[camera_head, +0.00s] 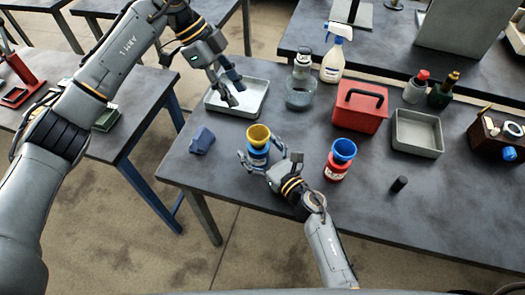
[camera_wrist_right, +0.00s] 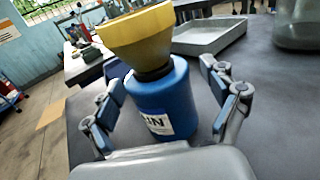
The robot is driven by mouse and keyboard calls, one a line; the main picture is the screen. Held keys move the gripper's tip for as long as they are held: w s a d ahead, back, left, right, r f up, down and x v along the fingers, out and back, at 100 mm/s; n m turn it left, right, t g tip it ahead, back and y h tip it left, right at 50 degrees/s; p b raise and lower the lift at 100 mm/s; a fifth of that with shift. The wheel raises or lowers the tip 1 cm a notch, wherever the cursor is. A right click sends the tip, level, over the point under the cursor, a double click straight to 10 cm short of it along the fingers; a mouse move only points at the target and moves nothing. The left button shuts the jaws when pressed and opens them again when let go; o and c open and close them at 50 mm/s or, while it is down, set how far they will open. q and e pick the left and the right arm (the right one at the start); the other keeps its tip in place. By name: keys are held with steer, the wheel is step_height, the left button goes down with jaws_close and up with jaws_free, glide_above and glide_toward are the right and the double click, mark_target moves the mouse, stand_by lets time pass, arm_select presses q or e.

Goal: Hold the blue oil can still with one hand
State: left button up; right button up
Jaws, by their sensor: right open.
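The blue oil can (camera_head: 258,157) stands upright on the dark table with a yellow funnel (camera_head: 258,134) in its top. In the right wrist view the blue can (camera_wrist_right: 163,100) and the yellow funnel (camera_wrist_right: 137,34) are close and large. My right gripper (camera_head: 269,160) is open, with one finger on each side of the can. In the wrist view gaps show between the fingers and the can. My left gripper (camera_head: 232,90) is open and empty above the shallow grey tray (camera_head: 250,108). A red can (camera_head: 335,172) with a blue funnel (camera_head: 344,149) stands to the right.
A blue block (camera_head: 202,140) lies left of the can. A glass jar (camera_head: 299,92), a spray bottle (camera_head: 333,62), a red toolbox (camera_head: 360,112) and a grey bin (camera_head: 418,138) stand farther back. A small black cylinder (camera_head: 399,184) stands at the right. The front right tabletop is mostly clear.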

steer(key=c, duration=1.5)
arm_select(q)
steer(key=o, duration=0.6)
steer(key=shift+d, duration=0.1)
steer(key=shift+c, duration=0.2)
steer(key=o, duration=0.4)
steer(key=shift+s+d+f+m+y, duration=0.1)
steer(key=shift+s+d+m+y, duration=0.15)
steer(key=shift+m, duration=0.45)
steer(key=m+t+y, duration=0.3)
steer(key=m+y, duration=0.2)
steer(key=m, duration=0.9)
glide_toward(258, 133)
steer(key=f, duration=0.7)
steer(key=w+f, duration=0.1)
steer(key=f, duration=0.2)
steer(key=shift+d+f, duration=0.1)
steer(key=shift+f, duration=0.3)
